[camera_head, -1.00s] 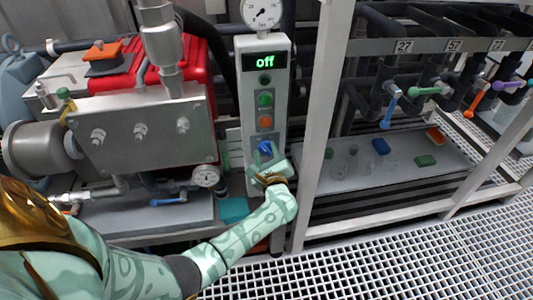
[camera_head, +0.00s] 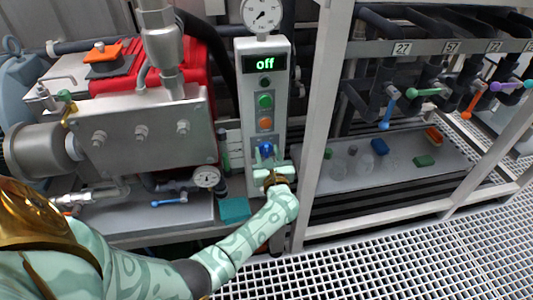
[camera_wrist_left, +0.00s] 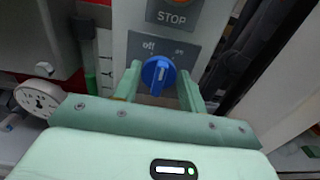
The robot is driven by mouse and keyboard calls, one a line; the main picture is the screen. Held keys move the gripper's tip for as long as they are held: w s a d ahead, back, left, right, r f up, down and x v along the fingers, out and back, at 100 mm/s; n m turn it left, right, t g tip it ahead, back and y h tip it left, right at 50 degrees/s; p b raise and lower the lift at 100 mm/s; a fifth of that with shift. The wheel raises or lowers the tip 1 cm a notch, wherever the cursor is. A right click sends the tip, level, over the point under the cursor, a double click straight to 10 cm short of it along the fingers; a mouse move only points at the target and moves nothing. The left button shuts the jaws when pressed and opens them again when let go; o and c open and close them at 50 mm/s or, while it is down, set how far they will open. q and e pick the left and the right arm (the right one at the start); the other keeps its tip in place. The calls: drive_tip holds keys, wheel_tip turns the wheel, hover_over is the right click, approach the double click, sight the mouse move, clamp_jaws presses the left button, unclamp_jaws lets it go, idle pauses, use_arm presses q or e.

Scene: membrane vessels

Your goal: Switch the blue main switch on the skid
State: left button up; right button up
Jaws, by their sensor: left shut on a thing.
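The blue main switch (camera_head: 266,148) is a round knob low on the grey control panel (camera_head: 283,103). It also shows in the left wrist view (camera_wrist_left: 158,73), between "off" and "on" labels, its ridge close to upright with a slight tilt. My left gripper (camera_head: 267,156) is at the knob, and in the wrist view its fingers stand on either side of the knob, shut on it. The display (camera_head: 265,62) at the panel's top reads "off" in green. My right gripper is not in view.
Above the knob are an orange button (camera_head: 265,123) and a green button (camera_head: 265,101). A white frame post (camera_head: 322,110) stands close to the right of the panel. A red machine with a steel box (camera_head: 145,135) is on the left. Grating floor lies in front.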

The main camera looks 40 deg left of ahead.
use_arm(q)
drive_tip(key=shift+d+m, duration=0.1)
drive_tip(key=shift+m, duration=0.9)
drive_tip(key=shift+w+m, duration=0.1)
drive_tip(key=shift+m, duration=0.6)
drive_tip(key=shift+f+m+p, duration=0.1)
drive_tip(key=shift+m+p, duration=0.35)
drive_tip(key=shift+m, duration=0.55)
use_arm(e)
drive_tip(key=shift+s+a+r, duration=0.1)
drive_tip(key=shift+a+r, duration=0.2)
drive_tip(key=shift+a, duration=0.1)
use_arm(q)
drive_tip(key=shift+d+m, duration=0.1)
drive_tip(key=shift+m, duration=0.2)
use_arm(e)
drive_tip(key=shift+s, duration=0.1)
use_arm(q)
drive_tip(key=o, duration=1)
drive_tip(key=shift+c, duration=0.2)
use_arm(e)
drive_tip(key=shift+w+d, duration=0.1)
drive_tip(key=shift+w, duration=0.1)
